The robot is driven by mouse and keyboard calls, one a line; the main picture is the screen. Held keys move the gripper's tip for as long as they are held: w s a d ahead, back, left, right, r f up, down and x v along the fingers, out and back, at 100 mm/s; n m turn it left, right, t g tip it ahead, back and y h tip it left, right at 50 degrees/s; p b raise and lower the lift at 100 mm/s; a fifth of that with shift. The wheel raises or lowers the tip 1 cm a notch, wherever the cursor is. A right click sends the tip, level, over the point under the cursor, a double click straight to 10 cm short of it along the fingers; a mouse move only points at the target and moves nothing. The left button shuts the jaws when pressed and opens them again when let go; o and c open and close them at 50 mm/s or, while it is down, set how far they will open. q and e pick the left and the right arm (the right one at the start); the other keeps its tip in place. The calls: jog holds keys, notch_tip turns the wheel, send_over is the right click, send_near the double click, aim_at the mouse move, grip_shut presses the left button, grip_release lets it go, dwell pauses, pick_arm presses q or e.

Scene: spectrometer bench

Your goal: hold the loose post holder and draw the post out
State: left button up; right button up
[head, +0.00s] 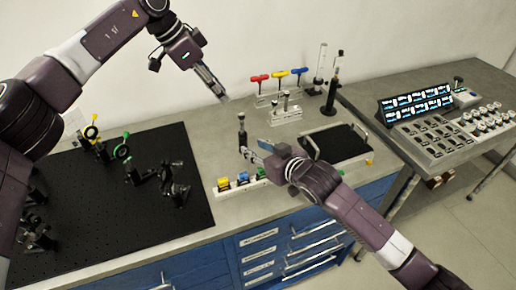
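A dark post holder (242,138) stands upright on the grey bench right of the black breadboard, with a post (241,119) rising from its top. My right gripper (247,152) reaches in from the lower right, low beside the holder. Its fingertips overlap the holder's lower part in the picture; I cannot tell whether they touch or grip it. My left gripper (222,98) is above and left of the post, pointing down to the right, apart from it. Its fingers look close together with nothing seen between them, but their opening is unclear.
The black breadboard (80,220) with mounted optics fills the left. A strip of coloured blocks (223,184) lies near the front edge. Coloured-handled drivers (279,76) stand behind, and a black tray (337,144) lies right. A control console (440,130) is on the right table.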

aim_at(244, 142)
jog(key=x, duration=0.7)
jog(key=shift+w+a, duration=0.1)
pick_arm(q)
jog(key=shift+o, duration=0.3)
pick_arm(e)
jog(key=shift+f, duration=0.1)
grip_shut()
pick_arm(q)
jog(key=shift+o, duration=0.4)
jog(key=m, duration=0.2)
jog(key=d+m+y, duration=0.1)
jog(key=m, duration=0.1)
jog(key=s+f+m, duration=0.1)
jog(key=m, duration=0.1)
jog(key=shift+s+d, duration=0.1)
jog(key=shift+d, duration=0.05)
jog(key=w+d+f+m+y, duration=0.1)
jog(key=f+m, duration=0.2)
jog(key=m, duration=0.3)
jog(key=w+d+f+m+t+y, duration=0.1)
jog(key=f+m, duration=0.2)
jog(key=m, duration=0.3)
jog(key=d+f+m+t+y, duration=0.1)
jog(key=d+f+m, duration=0.1)
jog(key=f+m, duration=0.2)
jog(key=shift+w+m+y, duration=0.3)
jog(key=shift+w+m, duration=0.1)
jog(key=shift+m, duration=0.8)
